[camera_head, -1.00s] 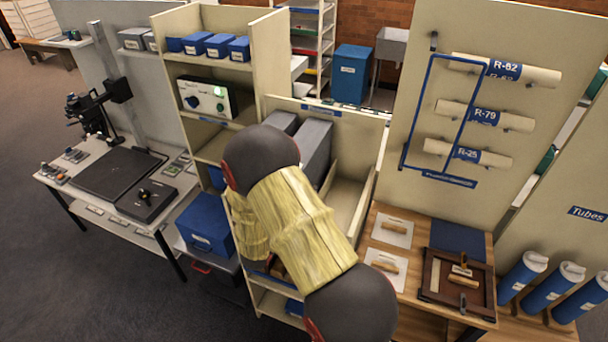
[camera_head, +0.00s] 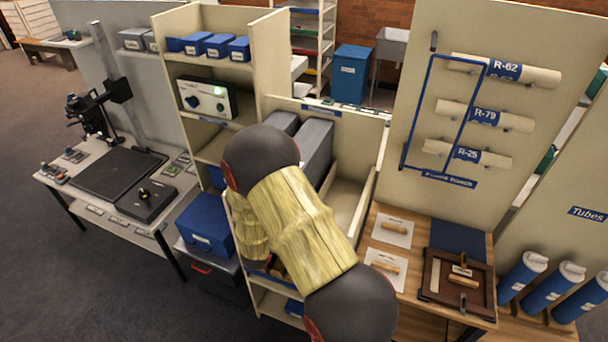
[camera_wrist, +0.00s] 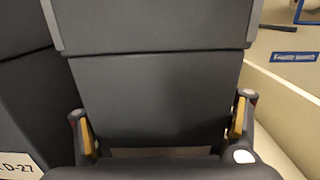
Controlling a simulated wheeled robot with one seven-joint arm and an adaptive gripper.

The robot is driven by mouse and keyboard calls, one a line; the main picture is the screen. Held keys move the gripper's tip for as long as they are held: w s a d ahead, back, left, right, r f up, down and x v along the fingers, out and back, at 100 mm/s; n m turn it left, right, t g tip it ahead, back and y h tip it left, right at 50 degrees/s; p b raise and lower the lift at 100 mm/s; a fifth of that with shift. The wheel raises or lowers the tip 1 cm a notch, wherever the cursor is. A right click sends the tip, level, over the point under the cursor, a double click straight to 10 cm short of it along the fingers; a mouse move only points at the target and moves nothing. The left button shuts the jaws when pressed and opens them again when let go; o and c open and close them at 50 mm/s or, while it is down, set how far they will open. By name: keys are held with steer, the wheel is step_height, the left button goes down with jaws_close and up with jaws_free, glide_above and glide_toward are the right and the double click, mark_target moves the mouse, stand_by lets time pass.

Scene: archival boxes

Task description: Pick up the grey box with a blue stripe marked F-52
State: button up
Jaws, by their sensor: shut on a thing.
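A plain dark grey box (camera_wrist: 155,95) fills the middle of the wrist view, upright. My gripper (camera_wrist: 162,128) has one finger on each side of it and is shut on it. No blue stripe or F-52 mark shows on the visible face. In the head view a grey box (camera_head: 316,142) stands in the low shelf unit, partly hidden by my arm. My arm hides my gripper in that view.
A neighbouring dark box (camera_wrist: 25,95) with a D-27 label is close on the left. A cream shelf divider (camera_wrist: 282,110) stands on the right. In the head view, the cream compartment (camera_head: 345,198) right of the grey box looks empty.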

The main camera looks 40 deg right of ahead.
steer(key=shift+c, duration=1.2)
